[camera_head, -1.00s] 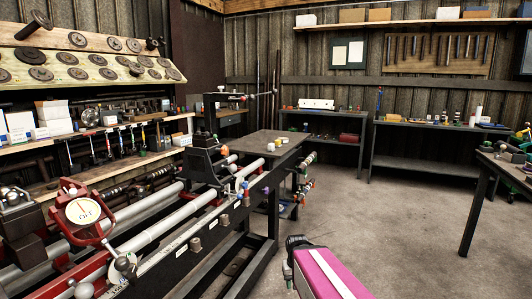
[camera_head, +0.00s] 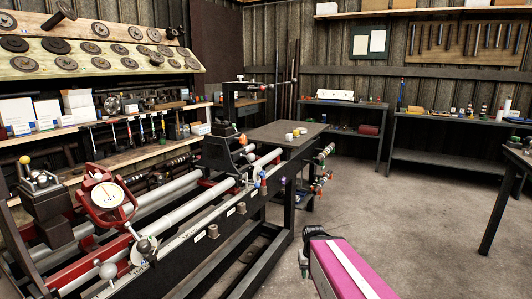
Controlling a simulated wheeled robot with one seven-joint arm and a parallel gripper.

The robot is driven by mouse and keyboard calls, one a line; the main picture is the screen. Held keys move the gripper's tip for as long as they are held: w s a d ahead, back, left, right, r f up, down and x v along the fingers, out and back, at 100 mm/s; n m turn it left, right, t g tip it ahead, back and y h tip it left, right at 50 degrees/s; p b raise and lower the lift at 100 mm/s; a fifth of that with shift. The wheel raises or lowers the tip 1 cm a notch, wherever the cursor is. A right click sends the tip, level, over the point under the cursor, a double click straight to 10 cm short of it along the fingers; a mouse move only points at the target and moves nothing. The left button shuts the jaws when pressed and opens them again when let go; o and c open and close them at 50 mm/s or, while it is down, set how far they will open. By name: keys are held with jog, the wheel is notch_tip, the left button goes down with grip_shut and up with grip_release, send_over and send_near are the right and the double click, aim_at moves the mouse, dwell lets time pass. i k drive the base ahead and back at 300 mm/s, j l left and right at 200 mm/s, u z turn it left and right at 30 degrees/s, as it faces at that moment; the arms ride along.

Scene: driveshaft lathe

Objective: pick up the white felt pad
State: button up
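I cannot pick out the white felt pad for certain.
The lathe (camera_head: 205,232) with its red-framed dial gauge (camera_head: 107,197) fills the left and front. Shelves of tools (camera_head: 100,130) line the left wall. Benches (camera_head: 440,120) stand along the back, and another table edge (camera_head: 520,160) is at right. The concrete floor (camera_head: 420,220) between is clear.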

aim_at(289, 137)
jog(key=i+l+u, duration=0.2)
jog(key=i+l, duration=0.95)
